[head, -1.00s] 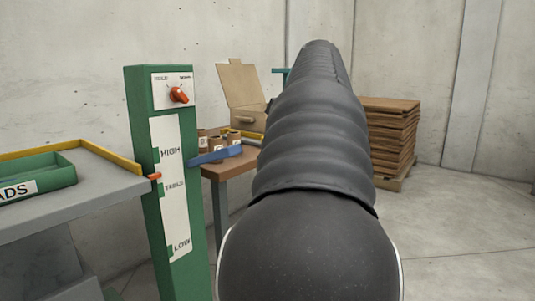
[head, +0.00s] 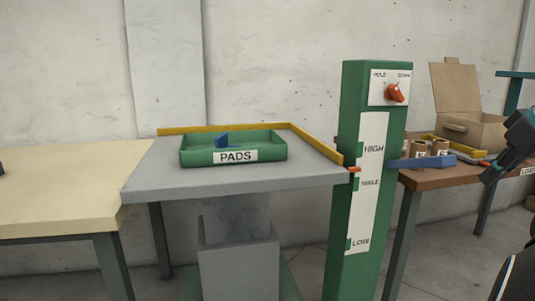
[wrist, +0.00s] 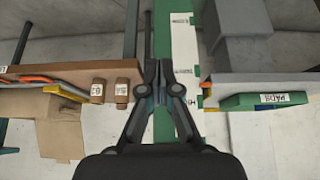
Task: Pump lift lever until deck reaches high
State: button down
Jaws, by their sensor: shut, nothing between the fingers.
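The grey deck (head: 235,178) stands level beside the green lift column (head: 375,82). On the column's white scale, the orange pointer (head: 354,169) sits between the HIGH mark (head: 359,149) and the TABLE mark (head: 354,184). The blue lift lever (head: 420,162) sticks out to the right from the column, about level. My gripper (head: 487,180) is at the right edge, just right of the lever's end, shut and empty. In the wrist view, which is upside down, its fingertips (wrist: 159,70) are together with a bit of blue behind them. I cannot tell whether they touch the lever.
A red knob (head: 395,92) is on the column's top plate. The green PADS tray (head: 190,156) sits on the deck inside yellow rails. A cream table (head: 60,190) adjoins the deck. A brown bench (head: 425,178) behind the lever holds small rolls and an open carton (head: 470,130).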

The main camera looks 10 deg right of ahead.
dwell(0.3)
jog(key=w+a+f, duration=0.2)
jog(key=a+f, duration=0.3)
jog(key=a, duration=0.6)
jog(key=s+a+f, duration=0.5)
jog(key=a+f, duration=0.5)
jog(key=s+a+f+m, duration=0.1)
jog(key=s+a+f, duration=0.4)
jog(key=a+f, duration=0.5)
jog(key=shift+s+a+f+g, duration=0.2)
jog(key=shift+s+a+g, duration=0.1)
jog(key=shift+a, duration=0.15)
